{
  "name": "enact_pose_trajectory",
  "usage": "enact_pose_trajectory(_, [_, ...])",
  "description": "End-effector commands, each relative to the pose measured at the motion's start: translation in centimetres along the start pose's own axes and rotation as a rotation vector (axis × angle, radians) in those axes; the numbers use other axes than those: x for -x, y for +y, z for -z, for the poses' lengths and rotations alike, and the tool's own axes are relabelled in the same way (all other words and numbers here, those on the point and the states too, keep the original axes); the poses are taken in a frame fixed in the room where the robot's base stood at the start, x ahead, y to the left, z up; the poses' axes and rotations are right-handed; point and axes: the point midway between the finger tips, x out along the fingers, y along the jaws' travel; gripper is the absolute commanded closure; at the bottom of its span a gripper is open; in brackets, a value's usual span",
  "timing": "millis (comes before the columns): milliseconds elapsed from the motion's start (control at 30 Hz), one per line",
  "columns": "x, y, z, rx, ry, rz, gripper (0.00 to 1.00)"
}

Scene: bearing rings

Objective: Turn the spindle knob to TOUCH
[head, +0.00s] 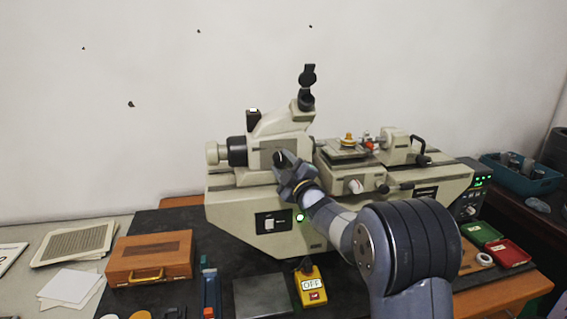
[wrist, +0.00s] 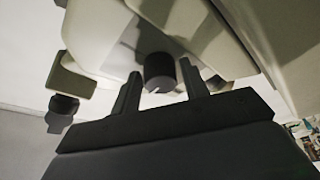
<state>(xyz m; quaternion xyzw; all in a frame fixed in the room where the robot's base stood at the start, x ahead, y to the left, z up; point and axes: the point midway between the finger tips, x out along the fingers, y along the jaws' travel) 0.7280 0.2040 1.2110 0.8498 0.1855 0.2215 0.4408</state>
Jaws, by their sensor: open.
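The spindle knob (wrist: 159,72) is a short black cylinder with a white mark on its edge, on the beige machine (wrist: 95,36) in the wrist view. My gripper (wrist: 160,88) is open, with one dark finger on each side of the knob. I cannot tell whether the fingertips touch it. In the head view my gripper (head: 286,164) is at the front of the machine's headstock (head: 262,147) and covers most of the knob area. The TOUCH label is not readable in either view.
A green-lit switch panel (head: 271,221) is below on the machine's front. A yellow OFF box (head: 311,286), a wooden case (head: 150,258) and a dark plate (head: 262,296) lie in front. Red (head: 507,253) and green (head: 481,233) trays stand at right.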

Motion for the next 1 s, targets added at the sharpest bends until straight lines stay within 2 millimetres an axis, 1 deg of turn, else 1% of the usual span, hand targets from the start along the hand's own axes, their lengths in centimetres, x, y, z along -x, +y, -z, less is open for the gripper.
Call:
enact_pose_trajectory(167, [0.00, -0.03, -0.02, 0.000, 0.000, 0.000, 0.57])
enact_pose_trajectory(200, [0.01, -0.02, -0.02, 0.000, 0.000, 0.000, 0.59])
enact_pose_trajectory(567, [0.03, -0.02, -0.03, 0.000, 0.000, 0.000, 0.89])
enact_pose_trajectory(833, [0.09, -0.24, -0.12, -0.024, -0.001, -0.009, 0.89])
enact_pose_trajectory(1000, [0.17, -0.62, -0.30, -0.094, -0.003, -0.034, 0.89])
